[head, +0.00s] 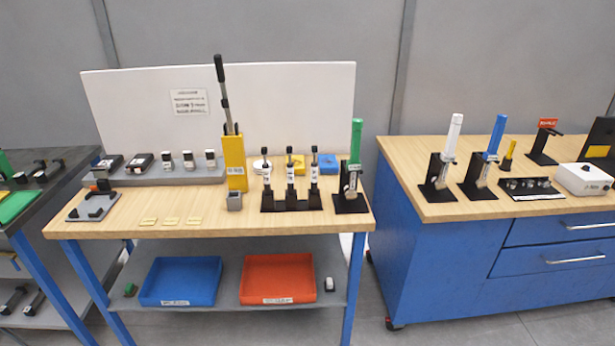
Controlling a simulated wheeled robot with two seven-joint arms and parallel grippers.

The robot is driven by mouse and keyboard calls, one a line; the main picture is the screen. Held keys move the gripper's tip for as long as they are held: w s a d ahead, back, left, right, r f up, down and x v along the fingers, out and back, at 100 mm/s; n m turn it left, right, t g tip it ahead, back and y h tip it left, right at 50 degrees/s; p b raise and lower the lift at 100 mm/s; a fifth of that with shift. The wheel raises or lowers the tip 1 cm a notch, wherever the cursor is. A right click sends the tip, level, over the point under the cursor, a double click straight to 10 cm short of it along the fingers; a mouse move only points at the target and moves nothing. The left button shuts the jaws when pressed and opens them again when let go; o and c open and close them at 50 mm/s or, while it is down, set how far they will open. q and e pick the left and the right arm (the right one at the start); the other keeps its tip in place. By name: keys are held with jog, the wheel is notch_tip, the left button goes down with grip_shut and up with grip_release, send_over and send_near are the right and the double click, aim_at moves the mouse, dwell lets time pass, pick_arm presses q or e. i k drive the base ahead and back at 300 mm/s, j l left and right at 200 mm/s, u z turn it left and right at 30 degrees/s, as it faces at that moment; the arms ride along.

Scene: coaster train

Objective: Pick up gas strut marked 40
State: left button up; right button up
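A black rack (291,202) stands on the middle wooden table. It holds three upright strut-like pieces with dark tops and white labels: a left one (266,178), a middle one (290,176) and a right one (314,177). Their labels are too small to read, so I cannot tell which is marked 40. A yellow block (235,163) left of the rack has a long black-handled rod (223,90) rising from it. Neither of my grippers is in view.
A green-handled tool in a black stand (350,201) is close right of the rack. Blue (180,281) and red (278,278) trays lie on the shelf below. The table's front strip is mostly clear.

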aim_at(290, 164)
jog(key=i+j+z, duration=0.1)
jog(key=i+j, duration=0.45)
jog(key=i+j+z, duration=0.15)
jog(key=i+j, duration=0.4)
jog(key=j, duration=0.1)
